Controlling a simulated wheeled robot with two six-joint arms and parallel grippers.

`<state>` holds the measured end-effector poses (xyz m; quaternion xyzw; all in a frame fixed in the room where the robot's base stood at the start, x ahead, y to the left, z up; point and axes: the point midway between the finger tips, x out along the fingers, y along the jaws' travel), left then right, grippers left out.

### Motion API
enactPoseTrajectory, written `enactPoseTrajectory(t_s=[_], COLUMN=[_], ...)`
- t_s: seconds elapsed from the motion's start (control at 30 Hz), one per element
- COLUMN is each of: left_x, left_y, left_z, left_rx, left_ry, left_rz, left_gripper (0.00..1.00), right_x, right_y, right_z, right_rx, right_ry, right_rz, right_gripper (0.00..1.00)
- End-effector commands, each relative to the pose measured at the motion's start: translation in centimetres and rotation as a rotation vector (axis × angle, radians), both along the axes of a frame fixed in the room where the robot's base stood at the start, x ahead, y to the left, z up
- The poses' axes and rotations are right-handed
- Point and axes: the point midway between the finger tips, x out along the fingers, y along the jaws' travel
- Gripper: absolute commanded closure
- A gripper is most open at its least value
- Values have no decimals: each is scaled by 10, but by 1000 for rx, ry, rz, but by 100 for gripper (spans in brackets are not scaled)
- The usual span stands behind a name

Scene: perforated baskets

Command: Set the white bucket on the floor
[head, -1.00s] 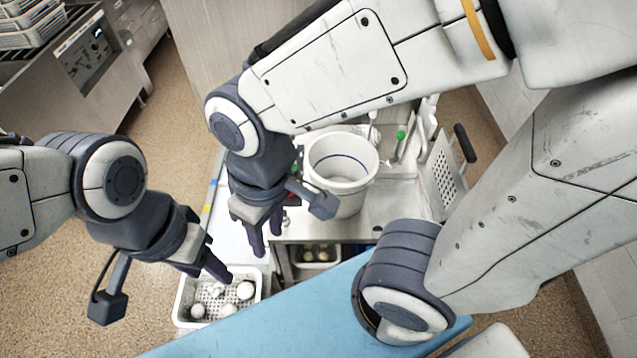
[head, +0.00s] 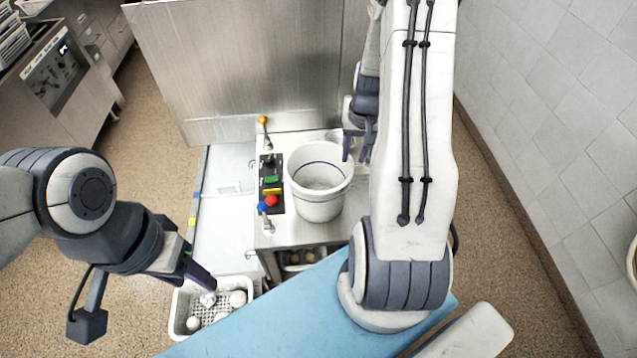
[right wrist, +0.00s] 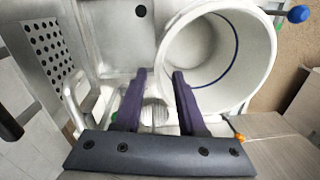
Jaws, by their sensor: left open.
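The white bucket (head: 320,180) stands upright on the metal worktop, open at the top and with a blue line inside. It looks empty. In the right wrist view the bucket (right wrist: 262,45) fills the upper right, its rim beside my right fingers. My right gripper (head: 357,148) is just behind and right of the bucket, pointing down. In the right wrist view my right gripper (right wrist: 157,78) has its two fingers apart with nothing clearly between them. My left gripper (head: 207,274) is open at the left, above a white perforated basket (head: 180,312).
The basket holds several pale round items. A control panel (head: 271,180) with coloured knobs lies left of the bucket. A blue surface (head: 290,315) is in front. A perforated metal panel (right wrist: 45,55) shows in the right wrist view. Brown floor (head: 150,150) is clear at the left.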

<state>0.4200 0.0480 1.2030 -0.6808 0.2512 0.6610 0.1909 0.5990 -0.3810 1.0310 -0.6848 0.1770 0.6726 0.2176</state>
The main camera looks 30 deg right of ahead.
Motion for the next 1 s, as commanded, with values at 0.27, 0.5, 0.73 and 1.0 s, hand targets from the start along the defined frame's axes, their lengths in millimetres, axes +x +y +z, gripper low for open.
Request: enactPoseTrajectory(t_s=[0.27,0.5,0.73,1.0], left_x=[0,0,0,0], left_y=[0,0,0,0], left_z=[9,20,27,27], left_rx=[0,0,0,0], left_ry=[0,0,0,0], left_rz=[-2,-3,-5,-5], left_gripper=[50,50,50,50], right_x=[1,-1,0,0], right_y=[4,7,9,9], right_z=[-36,-52,-84,-92], right_rx=[1,2,1,-1], right_ry=[2,5,3,0], right_rz=[4,4,3,4], right_gripper=[60,60,60,60])
